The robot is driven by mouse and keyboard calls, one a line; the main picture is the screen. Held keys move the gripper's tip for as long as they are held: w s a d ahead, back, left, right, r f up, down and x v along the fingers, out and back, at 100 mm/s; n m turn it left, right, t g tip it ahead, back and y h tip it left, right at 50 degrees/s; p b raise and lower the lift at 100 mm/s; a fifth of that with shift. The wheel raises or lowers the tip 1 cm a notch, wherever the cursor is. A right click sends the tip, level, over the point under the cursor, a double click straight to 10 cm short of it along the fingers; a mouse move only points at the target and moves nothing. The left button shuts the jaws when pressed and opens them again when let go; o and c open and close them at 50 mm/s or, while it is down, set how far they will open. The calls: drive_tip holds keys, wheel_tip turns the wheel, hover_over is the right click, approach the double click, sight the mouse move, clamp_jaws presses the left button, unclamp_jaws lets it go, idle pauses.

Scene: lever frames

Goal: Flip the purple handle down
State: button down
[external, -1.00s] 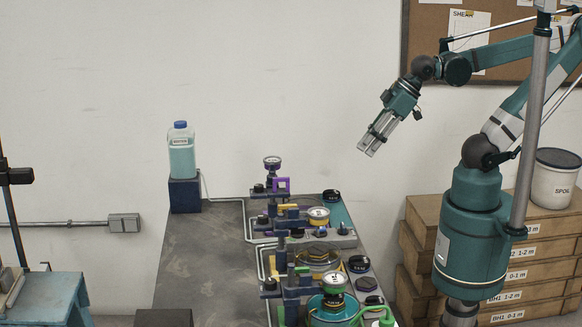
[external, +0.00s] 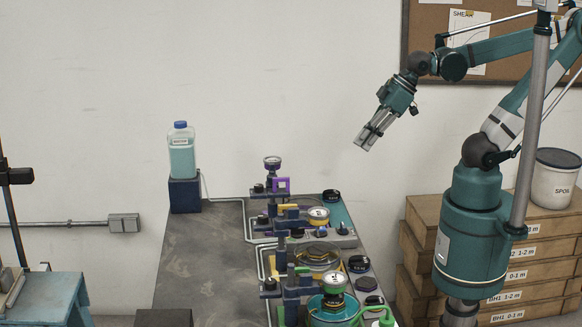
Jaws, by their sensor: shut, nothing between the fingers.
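The purple handle (external: 282,185) is a small purple piece near the far end of the bench, just below and right of a round gauge on a post. It is small in this view, so its exact tilt is hard to tell. My gripper (external: 363,145) is shut and empty, in the air to the right of the purple handle and higher in the picture. Its fingers point down and to the left. It touches nothing.
The bench (external: 205,265) carries valves, several gauges and pipes along its right side; its left part is bare. A bottle (external: 181,152) stands on a dark block (external: 184,194) at the back left. Stacked boxes (external: 530,255) and a white bucket (external: 556,180) stand at the right.

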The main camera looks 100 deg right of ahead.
drive_tip(key=w+a+r+n+g+p, duration=0.1)
drive_tip(key=w+r+n+g+p, duration=0.1)
drive_tip(key=w+r+n, duration=0.4)
drive_tip(key=n+g+p, duration=0.5)
drive_tip(key=n+p, duration=0.2)
drive_tip(key=n, duration=0.4)
hover_over(264, 192)
idle(0.4)
drive_tip(key=shift+f, duration=0.2)
idle(0.3)
wheel_tip(264, 192, down, 14)
drive_tip(key=shift+r+p, duration=0.15)
drive_tip(key=shift+p, duration=0.2)
idle(0.5)
idle(0.3)
